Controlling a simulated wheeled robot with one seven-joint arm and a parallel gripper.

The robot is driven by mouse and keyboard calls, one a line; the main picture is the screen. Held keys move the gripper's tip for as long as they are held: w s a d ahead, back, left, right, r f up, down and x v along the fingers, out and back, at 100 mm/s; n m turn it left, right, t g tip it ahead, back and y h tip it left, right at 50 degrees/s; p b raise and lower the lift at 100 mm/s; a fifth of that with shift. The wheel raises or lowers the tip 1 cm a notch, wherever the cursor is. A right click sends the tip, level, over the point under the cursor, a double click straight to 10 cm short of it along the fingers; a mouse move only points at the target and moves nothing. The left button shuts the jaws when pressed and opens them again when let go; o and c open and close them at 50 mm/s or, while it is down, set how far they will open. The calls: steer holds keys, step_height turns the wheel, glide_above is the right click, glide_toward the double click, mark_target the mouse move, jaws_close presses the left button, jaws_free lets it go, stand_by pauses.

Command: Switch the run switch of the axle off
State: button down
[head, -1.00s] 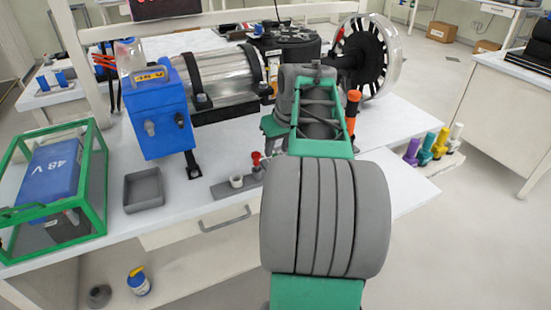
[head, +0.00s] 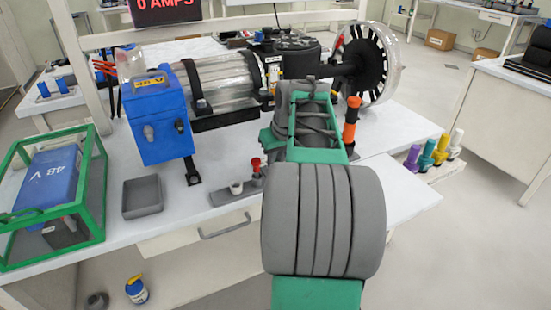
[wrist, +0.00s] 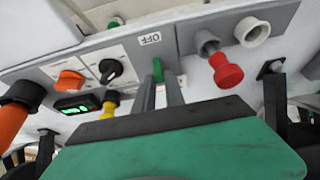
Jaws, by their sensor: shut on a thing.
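In the wrist view my gripper (wrist: 161,84) has its two dark fingers close together on a small green lever (wrist: 157,70), which looks like the run switch. The lever stands up from a pale panel (wrist: 128,50), just below a white label reading OFF (wrist: 150,39). The lever's base is partly hidden by the fingers. In the head view my arm hides the gripper and this panel. The axle rig's motor (head: 220,88) and spoked wheel (head: 372,62) show behind the arm.
Beside the lever are a black knob (wrist: 110,70), an orange button (wrist: 70,80) and a red knob (wrist: 227,70). A blue box (head: 160,120), a grey tray (head: 142,197) and a green-framed battery case (head: 95,190) stand left of my arm. A display (head: 165,9) reads 0 AMPS.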

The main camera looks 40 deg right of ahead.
steer(key=shift+s+f+b, duration=0.1)
steer(key=shift+b, duration=0.3)
steer(key=t+b, duration=0.1)
steer(key=b, duration=0.1)
steer(key=s+t+h+b, duration=0.1)
steer(key=t+b, duration=0.1)
steer(key=b, duration=0.1)
steer(key=s+t+b, duration=0.1)
steer(key=t+b, duration=0.1)
steer(key=b, duration=0.1)
steer(key=shift+a+f+h, duration=0.25)
steer(key=shift+f+h, duration=0.05)
steer(key=shift+f, duration=0.1)
steer(key=t+b, duration=0.1)
steer(key=b, duration=0.1)
steer(key=s+t+b, duration=0.1)
steer(key=b, duration=0.1)
steer(key=t+h+b, duration=0.1)
steer(key=b, duration=0.2)
steer(key=shift+s+a+f, duration=0.15)
steer(key=shift+s+a, duration=0.05)
steer(key=shift+a, duration=0.05)
steer(key=shift+s+t+b, duration=0.15)
steer(key=shift+t+b, duration=0.65)
steer(key=shift+b, duration=0.15)
steer(key=shift+a, duration=0.1)
steer(key=shift+r, duration=0.25)
steer(key=c, duration=1.4)
jaws_free()
